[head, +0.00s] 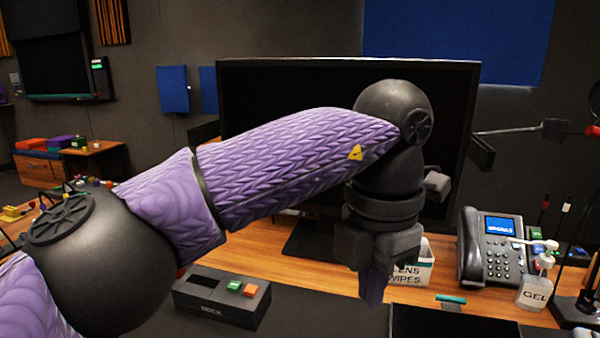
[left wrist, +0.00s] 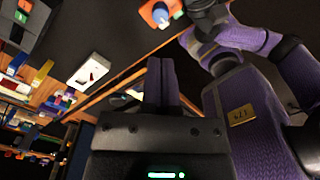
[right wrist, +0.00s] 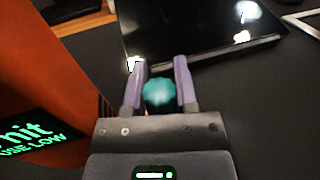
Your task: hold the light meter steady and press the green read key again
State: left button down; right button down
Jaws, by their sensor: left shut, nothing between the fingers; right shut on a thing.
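My left gripper (head: 374,285) hangs fingers-down in front of the monitor in the head view. Its purple fingers are together and empty; they also show closed in the left wrist view (left wrist: 162,82). My right gripper (right wrist: 157,85) is outside the head view; its purple fingers are shut on a rounded teal thing (right wrist: 158,94). I cannot tell whether this is part of the light meter, and no other thing is clearly that meter. A black box (head: 205,305) bears a green key (head: 235,286) and an orange key. My left gripper is well to its right, apart from it.
The big monitor (head: 260,130) stands behind my left arm. A lens wipes box (head: 412,272), a desk phone (head: 492,245) and a gel bottle (head: 534,285) stand to the right. In the right wrist view, a flat black panel (right wrist: 195,30) lies beyond the fingers and an orange block (right wrist: 45,85) to the left.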

pick_arm(q)
jog(key=s+d+f+m+g+h, duration=0.2)
jog(key=s+d+f+g+h, duration=0.25)
jog(key=s+g+h, duration=0.2)
jog(key=s+d+f+m+g+h, duration=0.2)
jog(key=s+d+f+g+h, duration=0.1)
jog(key=s+f+g+h, duration=0.3)
jog(key=s+a+f+n+t+h, duration=0.1)
jog(key=a+f+n+t+h, duration=0.2)
jog(key=n+t, duration=0.6)
jog(key=s+a+f+n+t+h, duration=0.2)
jog(key=a+n+t, duration=0.6)
jog(key=t, duration=0.8)
notch_tip(320, 180, down, 2)
jog(key=n+h, duration=0.1)
jog(key=n, duration=0.1)
jog(key=shift+s+a+f+n, duration=0.15)
jog(key=shift+s+f+n, duration=0.05)
jog(key=shift+f+n, duration=0.1)
jog(key=shift+w+h, duration=0.15)
jog(key=shift+h, duration=0.1)
jog(key=w+d, duration=0.2)
jog(key=w, duration=0.6)
jog(key=shift+d, duration=0.25)
jog(key=shift+w, duration=0.25)
